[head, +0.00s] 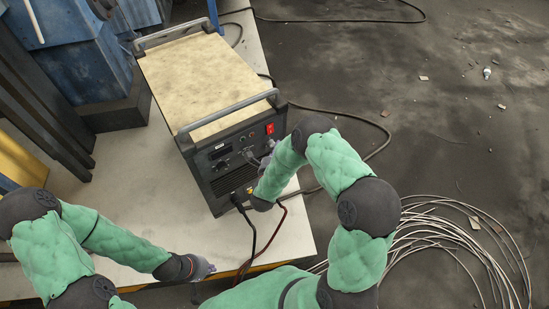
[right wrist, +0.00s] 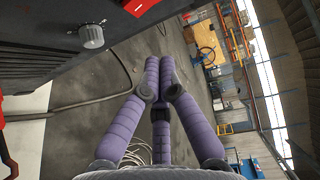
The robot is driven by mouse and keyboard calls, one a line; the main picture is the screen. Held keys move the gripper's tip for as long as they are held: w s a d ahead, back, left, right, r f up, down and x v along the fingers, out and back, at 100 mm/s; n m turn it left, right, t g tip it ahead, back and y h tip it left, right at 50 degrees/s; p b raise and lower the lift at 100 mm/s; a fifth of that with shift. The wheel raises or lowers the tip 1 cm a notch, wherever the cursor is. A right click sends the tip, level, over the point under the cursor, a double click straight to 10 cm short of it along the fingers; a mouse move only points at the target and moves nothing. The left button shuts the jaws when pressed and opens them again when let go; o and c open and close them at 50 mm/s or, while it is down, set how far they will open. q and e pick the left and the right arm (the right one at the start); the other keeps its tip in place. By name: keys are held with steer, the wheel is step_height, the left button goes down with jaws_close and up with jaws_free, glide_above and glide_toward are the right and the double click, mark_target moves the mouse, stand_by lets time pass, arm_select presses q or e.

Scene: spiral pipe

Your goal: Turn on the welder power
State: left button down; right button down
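The welder (head: 205,85) is a dark box with a tan top and two grey handles, standing on a pale table. Its front panel carries a red power switch (head: 269,129) at the upper right. The red switch also shows at the top edge of the right wrist view (right wrist: 140,5), partly cut off; its setting is too small to tell. My right gripper (right wrist: 158,58) has its purple fingers drawn together with nothing between them, in front of the panel beside the switch. In the head view it is mostly hidden by my arm. My left gripper (head: 206,267) is low over the table's front edge, away from the welder.
A grey knob (right wrist: 92,36) is on the panel near the switch. Black and red cables (head: 248,232) hang from the welder's front. Coiled wires (head: 450,235) lie on the floor at right. Blue machinery (head: 80,55) stands at left. The pale table (head: 130,190) is clear left of the welder.

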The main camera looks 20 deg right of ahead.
mark_target(274, 130)
steer(key=shift+w+d+f+b, duration=0.1)
steer(key=shift+w+b, duration=0.15)
steer(key=shift+w, duration=0.65)
steer(key=shift+w+d+f+b, duration=0.1)
steer(key=shift+w+f+b, duration=0.1)
steer(key=shift+w, duration=0.75)
steer(key=shift+w+d+f+b, duration=0.1)
steer(key=shift+w+b, duration=0.15)
steer(key=shift+w, duration=0.65)
steer(key=b, duration=0.3)
steer(key=shift+w+a+f+m, duration=0.1)
steer(key=shift+w+f+m, duration=0.2)
steer(key=shift+w+f, duration=0.1)
steer(key=shift+r, duration=0.25)
